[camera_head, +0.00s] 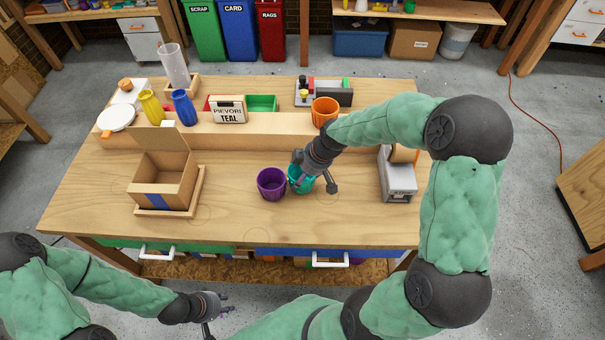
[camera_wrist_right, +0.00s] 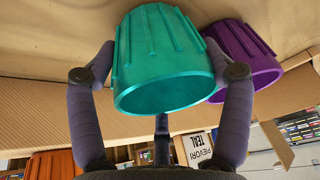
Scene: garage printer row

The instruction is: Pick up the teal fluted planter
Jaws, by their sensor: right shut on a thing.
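The teal fluted planter (camera_head: 301,184) is near the middle of the workbench, partly covered by my right gripper (camera_head: 315,178). In the right wrist view the teal planter (camera_wrist_right: 165,60) fills the space between the fingers of my right gripper (camera_wrist_right: 165,85), which is shut on it from both sides. I cannot tell whether its base touches the bench. A purple fluted planter (camera_head: 271,184) stands close on its left; it also shows behind it in the right wrist view (camera_wrist_right: 243,52). My left gripper (camera_head: 218,308) is open and empty, below the bench's front edge.
An open cardboard box (camera_head: 163,186) stands on a wooden tray at the left. An orange planter (camera_head: 324,108) and a sign reading PIEVORI TEAL (camera_head: 228,109) are on the raised back shelf. A grey device (camera_head: 397,178) stands at the right. The front middle of the bench is clear.

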